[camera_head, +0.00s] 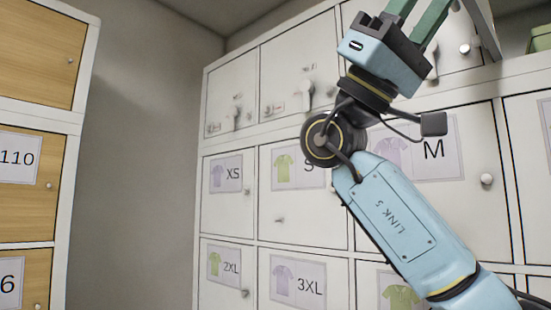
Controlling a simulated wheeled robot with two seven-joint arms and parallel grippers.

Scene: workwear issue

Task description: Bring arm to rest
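My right arm (395,215) comes in from the lower right and reaches up across the white lockers. Its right gripper (417,16) is at the top edge, in front of the upper lockers. Its two green fingers stand apart with a gap between them, and I see nothing held in that gap. The fingertips are cut off by the top of the picture. My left arm and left gripper are not in view.
Wood-fronted lockers (37,55) stand at the left. A bare grey wall (145,150) lies between. A green container (540,38) shows at the upper right.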

